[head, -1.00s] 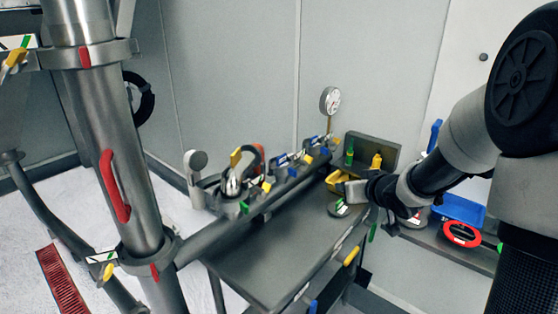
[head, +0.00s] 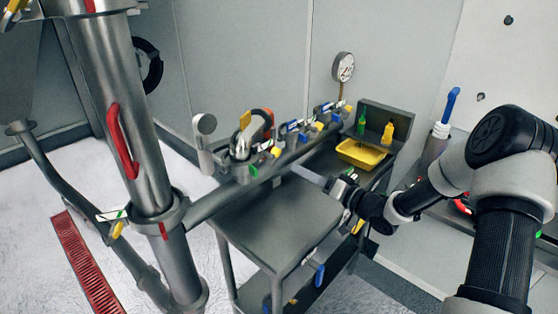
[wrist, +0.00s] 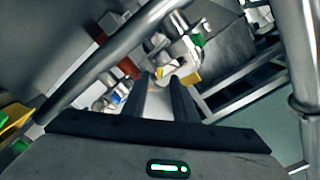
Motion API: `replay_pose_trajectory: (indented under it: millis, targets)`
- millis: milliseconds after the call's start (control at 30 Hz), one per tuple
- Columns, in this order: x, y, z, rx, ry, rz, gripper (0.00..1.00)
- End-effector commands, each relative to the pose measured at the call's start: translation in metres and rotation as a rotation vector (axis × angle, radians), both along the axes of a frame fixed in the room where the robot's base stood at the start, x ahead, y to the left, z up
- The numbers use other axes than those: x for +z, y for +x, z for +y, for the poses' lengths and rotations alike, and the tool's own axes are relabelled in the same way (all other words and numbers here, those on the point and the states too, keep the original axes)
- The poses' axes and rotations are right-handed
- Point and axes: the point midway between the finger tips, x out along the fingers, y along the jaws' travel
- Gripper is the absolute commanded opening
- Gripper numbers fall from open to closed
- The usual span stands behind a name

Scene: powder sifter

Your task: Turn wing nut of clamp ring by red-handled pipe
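The thick steel pipe (head: 148,120) with the red handle (head: 122,142) stands upright at the left of the head view. A clamp ring (head: 165,216) surrounds it below the handle, with a yellow wing nut (head: 117,229) on its left side. Another clamp ring (head: 98,10) sits higher up, with a yellow wing nut (head: 17,6) at the top left corner. My gripper (head: 303,173) is over the table, well right of the pipe and both wing nuts, pointing left. In the wrist view its two fingers (wrist: 158,80) stand apart with nothing clearly held between them.
A slanted pipe (head: 222,194) runs from the lower clamp ring past valves and fittings (head: 243,140). Below is a grey table (head: 275,225). A yellow tray (head: 362,154) and small bottles stand at the back right. Open floor lies left of the table.

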Motion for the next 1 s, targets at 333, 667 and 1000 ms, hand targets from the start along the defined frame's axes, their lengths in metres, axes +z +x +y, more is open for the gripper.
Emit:
replay_pose_trajectory:
  millis: [333, 667, 1000]
  targets:
    - [0.001, 0.044, 0.058, 0.001, 0.001, -0.002, 0.26]
    - [0.000, 0.061, 0.078, -0.001, 0.000, 0.000, 0.26]
    - [0.000, 0.061, 0.078, -0.001, -0.001, 0.000, 0.09]
